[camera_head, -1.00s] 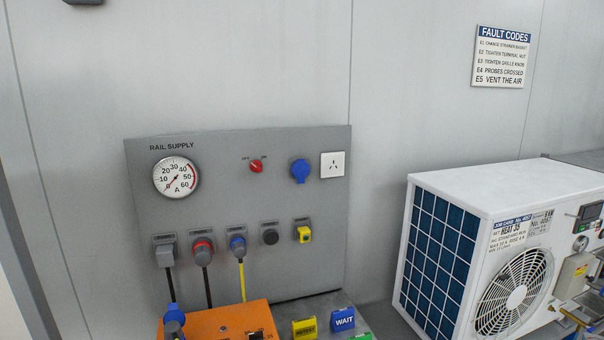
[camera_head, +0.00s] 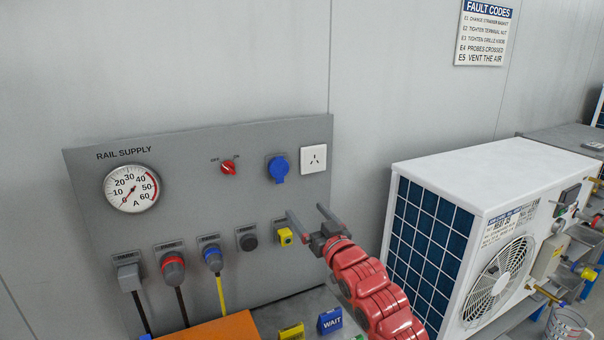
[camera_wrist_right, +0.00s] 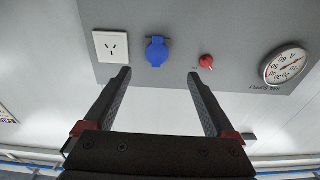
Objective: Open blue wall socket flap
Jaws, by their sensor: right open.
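The blue wall socket with its flap (camera_head: 278,168) is on the grey supply panel, between the red rotary switch and the white outlet. Its flap looks closed. It also shows in the right wrist view (camera_wrist_right: 157,52), upside down, beyond the fingers. My right gripper (camera_head: 309,217) is open and empty, below the blue socket and apart from it. In the right wrist view its two fingers (camera_wrist_right: 158,76) are spread wide, with the blue socket seen between their tips. My left gripper is not in view.
The grey panel (camera_head: 100,220) carries a gauge (camera_head: 131,188), a red switch (camera_head: 229,167), a white outlet (camera_head: 314,158) and a lower row of plugs, including a yellow one (camera_head: 285,236). A white outdoor unit (camera_head: 490,170) stands to the right. An orange box (camera_head: 215,329) sits below.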

